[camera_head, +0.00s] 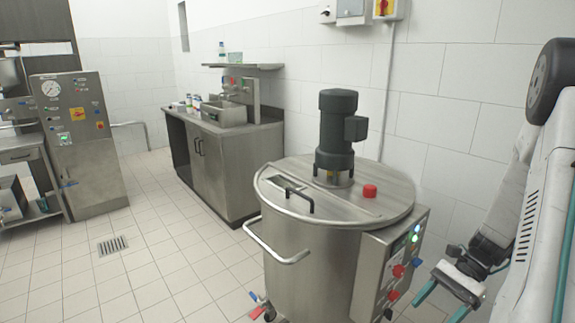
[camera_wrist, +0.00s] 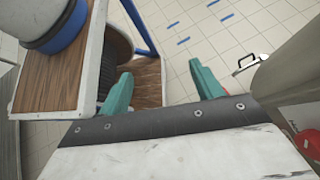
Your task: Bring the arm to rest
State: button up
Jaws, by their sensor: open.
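My gripper (camera_head: 441,304) hangs low at the lower right of the head view, to the right of the mixing tank. Its two teal fingers are apart and point down toward the floor. In the wrist view the gripper (camera_wrist: 160,74) also shows spread fingers with nothing between them. My pale arm runs along the right edge of the head view, folded downward. Part of its far side is cut off by the frame.
A steel tank (camera_head: 315,255) with a dark motor (camera_head: 337,130) and a control box (camera_head: 392,265) stands close left of my gripper. A tiled wall (camera_head: 450,110) lies behind. A steel counter (camera_head: 215,170) and control cabinet (camera_head: 85,150) stand farther back. Floor (camera_head: 170,260) at left is clear.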

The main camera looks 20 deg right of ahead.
jog(key=s+a+r+n+t+h, duration=0.1)
jog(key=s+a+r+n+h, duration=0.2)
jog(key=a+r+n+h, duration=0.2)
jog(key=s+a+r+n+t+h, duration=0.2)
jog(key=s+a+r+n+h, duration=0.2)
jog(key=a+r+n, duration=0.8)
notch_tip(320, 180, up, 6)
jog(key=a+h, duration=0.1)
jog(key=a, duration=0.1)
jog(key=shift+s+a+f+h, duration=0.2)
jog(key=shift+a+h, duration=0.1)
jog(key=shift+a, duration=0.1)
dwell(0.9)
